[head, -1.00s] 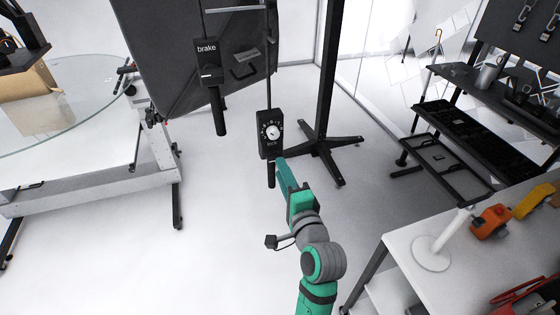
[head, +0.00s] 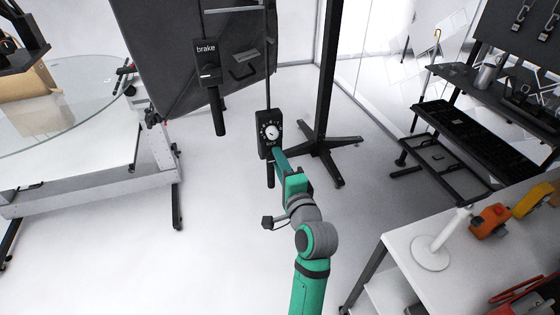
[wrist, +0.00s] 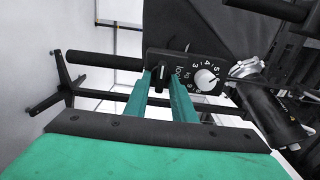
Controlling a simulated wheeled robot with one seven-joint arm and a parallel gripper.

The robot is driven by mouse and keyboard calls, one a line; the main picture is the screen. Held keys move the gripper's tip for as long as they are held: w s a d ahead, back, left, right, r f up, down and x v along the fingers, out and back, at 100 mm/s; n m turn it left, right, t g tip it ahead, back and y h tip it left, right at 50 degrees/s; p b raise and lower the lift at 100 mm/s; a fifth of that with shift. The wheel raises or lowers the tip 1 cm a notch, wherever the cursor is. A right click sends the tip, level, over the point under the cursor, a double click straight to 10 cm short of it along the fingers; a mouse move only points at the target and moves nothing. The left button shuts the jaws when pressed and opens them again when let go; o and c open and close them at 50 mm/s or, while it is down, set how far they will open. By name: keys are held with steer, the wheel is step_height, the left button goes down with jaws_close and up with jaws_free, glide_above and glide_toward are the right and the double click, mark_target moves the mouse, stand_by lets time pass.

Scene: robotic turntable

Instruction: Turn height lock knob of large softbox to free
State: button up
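The softbox control box (head: 263,146) is a black upright box on a pole, with a white round dial (head: 271,132) and lettering below it. In the wrist view the box (wrist: 208,58) lies sideways, and its dial (wrist: 205,79) has numbers around it. A small black knob (wrist: 162,76) with a pale line sits beside the lock lettering. My gripper (head: 277,156) is at the lower front of the box. In the wrist view its two green fingers (wrist: 163,88) are open, one on each side of the knob. I cannot tell whether they touch it.
The large dark softbox (head: 170,50) stands behind. A brake box with a handle (head: 207,72) hangs to the left. A black stand (head: 325,140) is behind right. A white table (head: 400,270) is at lower right. A glass-topped turntable (head: 70,120) is at left. Floor between is clear.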

steer(key=n, duration=0.2)
steer(key=a+n, duration=0.1)
steer(key=n, duration=0.1)
steer(key=shift+f, duration=0.1)
steer(key=n, duration=0.9)
steer(key=shift+s+a, duration=0.15)
steer(key=shift+d+r+n, duration=0.1)
steer(key=shift+n, duration=1.1)
steer(key=shift+d+r+n, duration=0.1)
steer(key=shift+n, duration=1.1)
